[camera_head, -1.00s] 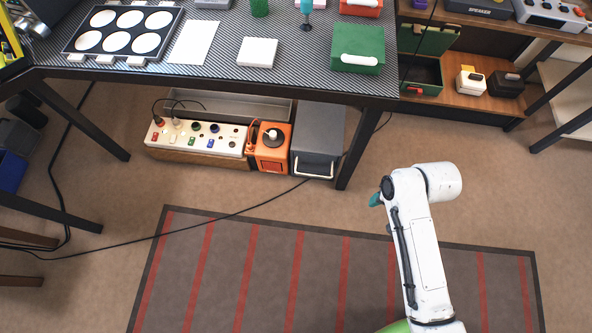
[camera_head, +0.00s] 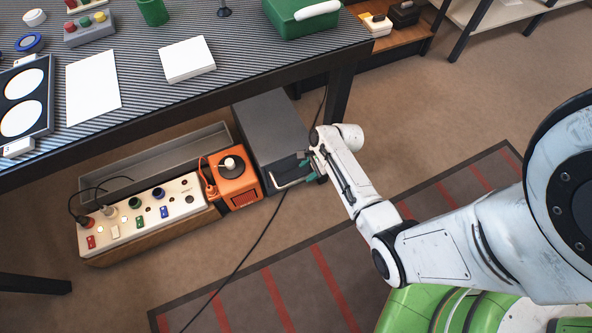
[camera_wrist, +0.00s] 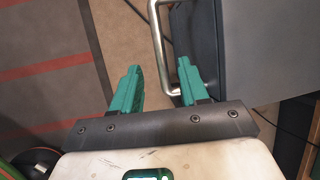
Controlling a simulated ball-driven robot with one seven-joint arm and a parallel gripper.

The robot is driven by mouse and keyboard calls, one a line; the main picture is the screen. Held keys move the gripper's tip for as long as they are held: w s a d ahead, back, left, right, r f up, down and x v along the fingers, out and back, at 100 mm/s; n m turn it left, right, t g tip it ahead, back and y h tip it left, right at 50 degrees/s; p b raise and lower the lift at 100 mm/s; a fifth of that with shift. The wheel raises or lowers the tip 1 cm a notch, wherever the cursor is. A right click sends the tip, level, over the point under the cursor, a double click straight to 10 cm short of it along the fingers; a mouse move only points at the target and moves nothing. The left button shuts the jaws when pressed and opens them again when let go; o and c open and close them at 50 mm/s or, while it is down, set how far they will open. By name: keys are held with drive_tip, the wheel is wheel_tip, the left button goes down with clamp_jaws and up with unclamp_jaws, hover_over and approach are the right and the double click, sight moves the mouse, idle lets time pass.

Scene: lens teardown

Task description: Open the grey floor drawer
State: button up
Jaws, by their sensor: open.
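The grey floor drawer unit (camera_head: 262,130) stands on the floor under the workbench, with a pale bar handle (camera_head: 293,182) on its front. It also shows at the right of the wrist view (camera_wrist: 255,50), with its metal handle (camera_wrist: 158,45) ahead of my fingers. The drawer looks shut. My gripper (camera_head: 311,168) is at the drawer front, close to the handle's right part. In the wrist view my gripper (camera_wrist: 160,85) has its teal fingers apart, with the handle's near end between them. I cannot tell whether either finger touches it.
An orange box (camera_head: 234,183) and a white panel with coloured sockets (camera_head: 140,215) stand left of the drawer. A bench leg (camera_head: 340,95) rises just right of it. A black cable (camera_head: 262,240) crosses the floor in front.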

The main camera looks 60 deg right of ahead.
sight(297, 181)
drive_tip(key=b+x, duration=0.3)
drive_tip(key=x, duration=0.4)
drive_tip(key=shift+f, duration=0.2)
clamp_jaws()
idle(0.5)
